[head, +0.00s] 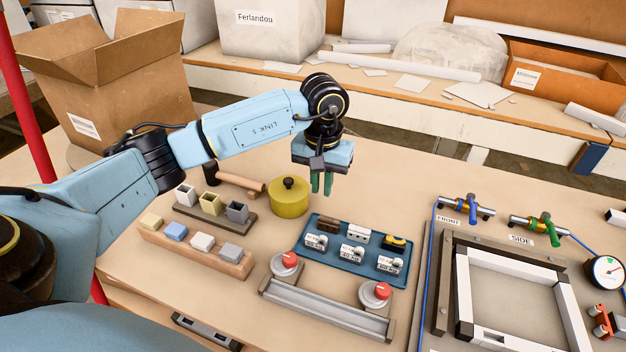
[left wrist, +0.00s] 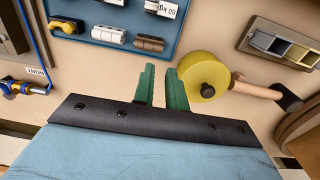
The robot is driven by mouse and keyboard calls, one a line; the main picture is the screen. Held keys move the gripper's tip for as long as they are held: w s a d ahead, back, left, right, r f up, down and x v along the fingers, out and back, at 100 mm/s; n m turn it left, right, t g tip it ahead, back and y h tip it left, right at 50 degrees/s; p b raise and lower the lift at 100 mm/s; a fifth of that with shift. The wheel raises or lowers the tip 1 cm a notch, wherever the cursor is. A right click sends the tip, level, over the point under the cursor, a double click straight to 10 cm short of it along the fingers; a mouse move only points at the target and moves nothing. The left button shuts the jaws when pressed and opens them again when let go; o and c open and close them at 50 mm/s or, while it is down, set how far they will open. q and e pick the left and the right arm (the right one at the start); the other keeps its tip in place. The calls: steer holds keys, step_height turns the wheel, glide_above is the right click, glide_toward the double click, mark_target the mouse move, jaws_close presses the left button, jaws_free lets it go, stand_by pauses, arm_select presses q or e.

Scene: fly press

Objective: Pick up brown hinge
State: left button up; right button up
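The brown hinge (head: 327,224) lies in the back left part of the blue tray (head: 312,262), beside a white hinge (head: 357,234). In the left wrist view the brown hinge (left wrist: 150,43) lies near the tray's edge, beyond the fingertips. My left gripper (head: 322,193) points down above the table, behind the tray and beside the yellow round pot. Its green fingers (left wrist: 161,68) stand apart with nothing between them. My right gripper is in neither view.
The yellow lidded pot (head: 288,198) stands close to my left gripper. A wooden mallet (head: 238,181) lies behind it.

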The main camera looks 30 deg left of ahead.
arm_select(q)
steer(key=o, duration=0.5)
steer(key=shift+d+f, duration=0.4)
steer(key=shift+f, duration=0.05)
steer(key=shift+c, duration=0.2)
steer(key=o, duration=0.9)
steer(key=shift+a, duration=0.1)
steer(key=shift+o, duration=0.2)
